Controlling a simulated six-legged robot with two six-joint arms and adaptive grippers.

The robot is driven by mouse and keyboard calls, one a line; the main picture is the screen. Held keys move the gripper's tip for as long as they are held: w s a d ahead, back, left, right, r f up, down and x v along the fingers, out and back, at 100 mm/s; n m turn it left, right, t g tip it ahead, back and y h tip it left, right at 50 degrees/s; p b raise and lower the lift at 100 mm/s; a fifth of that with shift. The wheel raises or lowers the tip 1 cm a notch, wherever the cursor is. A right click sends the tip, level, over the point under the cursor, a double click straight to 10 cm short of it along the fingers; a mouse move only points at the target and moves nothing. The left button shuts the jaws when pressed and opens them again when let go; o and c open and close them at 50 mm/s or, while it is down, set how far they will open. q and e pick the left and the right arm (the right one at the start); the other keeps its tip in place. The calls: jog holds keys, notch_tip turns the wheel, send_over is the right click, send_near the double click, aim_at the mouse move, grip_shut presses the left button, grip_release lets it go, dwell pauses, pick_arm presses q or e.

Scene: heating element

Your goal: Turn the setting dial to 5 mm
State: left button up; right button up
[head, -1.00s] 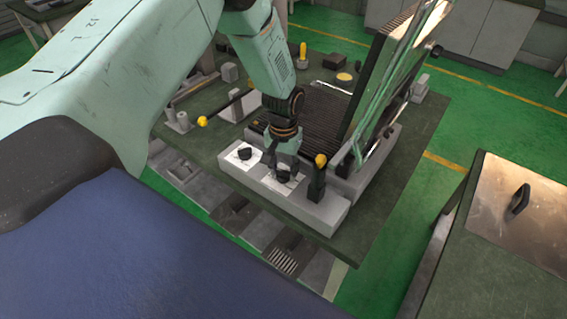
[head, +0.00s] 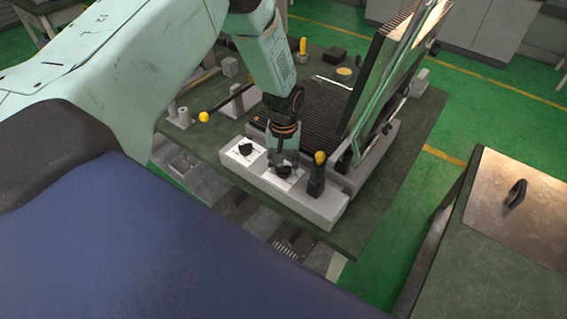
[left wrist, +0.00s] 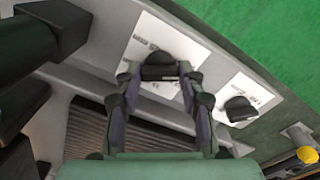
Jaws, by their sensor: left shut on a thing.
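Two black dials sit on white marked plates on the front of a grey heating unit (head: 318,210). One dial (head: 245,149) is at the left in the head view and stands free; in the left wrist view it is at the right (left wrist: 240,108). The other dial (head: 283,172) is below my left gripper (head: 280,160). In the left wrist view, my left gripper (left wrist: 161,76) has its fingertips on either side of this dial (left wrist: 160,66) and is shut on it. The scale marks are too small to read. My right gripper is not in view.
A black lever with a yellow knob (head: 320,157) stands close to the right of the gripped dial. A tilted framed panel (head: 390,70) rises behind it. Another yellow-knobbed rod (head: 204,117) is at the left. A metal-topped bench (head: 520,215) stands at the right.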

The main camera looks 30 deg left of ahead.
aim_at(283, 167)
pick_arm(q)
jog(key=o, duration=1.2)
jog(key=shift+c, duration=0.2)
notch_tip(283, 167, up, 12)
